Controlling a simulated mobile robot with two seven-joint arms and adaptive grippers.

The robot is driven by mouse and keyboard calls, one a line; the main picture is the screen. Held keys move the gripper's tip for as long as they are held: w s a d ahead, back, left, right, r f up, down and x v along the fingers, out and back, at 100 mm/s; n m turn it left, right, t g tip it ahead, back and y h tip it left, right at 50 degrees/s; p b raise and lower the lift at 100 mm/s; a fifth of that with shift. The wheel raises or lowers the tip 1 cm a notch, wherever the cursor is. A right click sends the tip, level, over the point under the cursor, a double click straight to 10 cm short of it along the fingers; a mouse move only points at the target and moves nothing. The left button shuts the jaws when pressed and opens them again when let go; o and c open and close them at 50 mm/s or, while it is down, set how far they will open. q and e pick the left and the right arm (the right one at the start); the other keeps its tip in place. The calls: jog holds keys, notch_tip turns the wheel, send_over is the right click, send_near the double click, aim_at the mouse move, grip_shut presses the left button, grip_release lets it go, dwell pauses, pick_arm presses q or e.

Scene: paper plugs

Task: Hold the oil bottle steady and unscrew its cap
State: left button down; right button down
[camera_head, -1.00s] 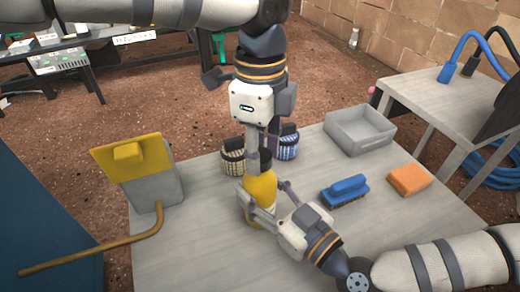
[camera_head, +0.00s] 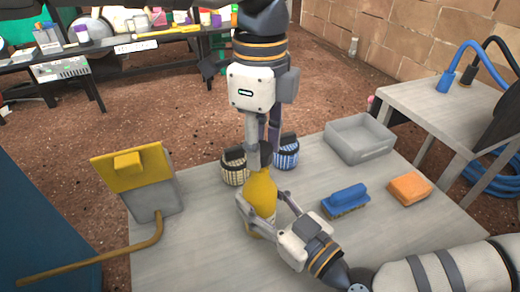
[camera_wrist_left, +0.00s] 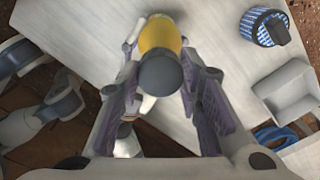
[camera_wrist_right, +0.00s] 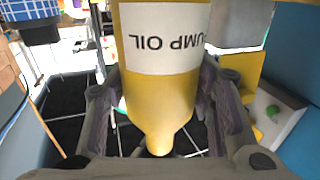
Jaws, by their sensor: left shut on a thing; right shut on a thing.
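The oil bottle (camera_head: 262,188) is yellow and stands upright on the table (camera_head: 190,250). My right gripper (camera_head: 263,203) is shut on its body from the front right. In the right wrist view the bottle (camera_wrist_right: 158,100) is between the fingers, its "PUMP OIL" label upside down. My left gripper (camera_head: 263,158) points straight down over the bottle and is shut on the dark grey cap (camera_head: 266,150). In the left wrist view the cap (camera_wrist_left: 160,75) sits between the fingers in line with the bottle (camera_wrist_left: 160,35). I cannot tell whether cap and neck still touch.
A blue brush (camera_head: 345,198), an orange sponge (camera_head: 410,187) and a grey bin (camera_head: 360,138) are on the right. A yellow and grey dustpan-like tool (camera_head: 140,178) is at the left. The table's front left is clear.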

pick_arm(q)
notch_tip(320, 180, up, 2)
jog(key=shift+r, duration=0.2)
pick_arm(e)
jog(key=c, duration=0.6)
grip_release()
jog(key=shift+c, duration=0.2)
